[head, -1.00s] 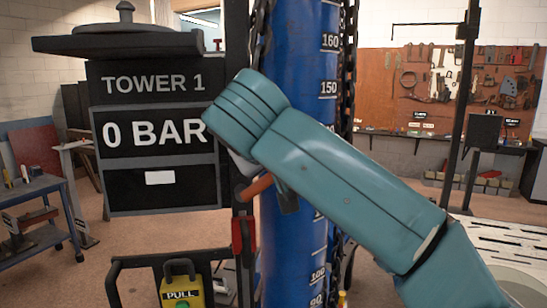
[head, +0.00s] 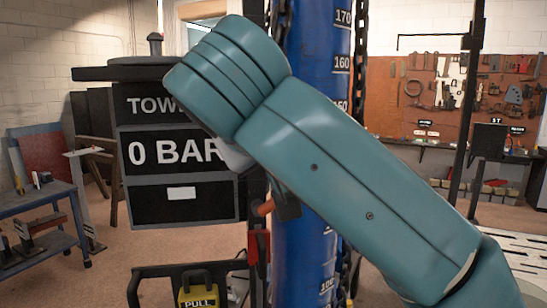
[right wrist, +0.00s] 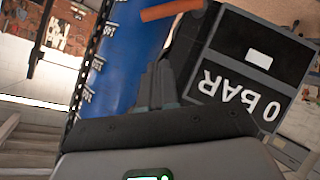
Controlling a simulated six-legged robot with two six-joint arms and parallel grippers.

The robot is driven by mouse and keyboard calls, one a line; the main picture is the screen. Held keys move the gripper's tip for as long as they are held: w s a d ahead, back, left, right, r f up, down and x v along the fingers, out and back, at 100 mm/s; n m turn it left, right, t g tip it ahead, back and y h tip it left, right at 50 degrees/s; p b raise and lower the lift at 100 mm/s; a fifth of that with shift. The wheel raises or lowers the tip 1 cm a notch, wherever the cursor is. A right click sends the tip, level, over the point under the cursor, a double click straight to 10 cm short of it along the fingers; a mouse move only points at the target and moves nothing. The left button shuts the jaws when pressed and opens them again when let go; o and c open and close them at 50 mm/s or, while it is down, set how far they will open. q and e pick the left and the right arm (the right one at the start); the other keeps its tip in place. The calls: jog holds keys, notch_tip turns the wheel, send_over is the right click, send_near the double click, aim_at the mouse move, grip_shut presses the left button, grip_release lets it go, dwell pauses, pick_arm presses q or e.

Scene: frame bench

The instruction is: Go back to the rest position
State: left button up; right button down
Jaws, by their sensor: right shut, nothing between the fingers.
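My right arm, teal, crosses the head view from the lower right and covers part of the blue column and the sign. My right gripper (right wrist: 160,78) shows in the right wrist view with its dark fingers together and nothing between them. In the head view the gripper is mostly hidden behind my arm. An orange handle (right wrist: 172,9) lies beyond the fingertips, apart from them as far as I can tell; it also shows in the head view (head: 264,208). My left gripper is in neither view.
The black sign reading 0 BAR (head: 160,152) stands left of the blue column (head: 305,250). A yellow PULL box (head: 199,297) is below. A blue trolley (head: 40,205) is at left, a tool board (head: 440,90) at back right. Chains hang beside the column.

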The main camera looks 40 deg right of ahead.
jog(key=shift+s+a+r, duration=0.15)
jog(key=shift+s+a, duration=0.1)
dwell(0.3)
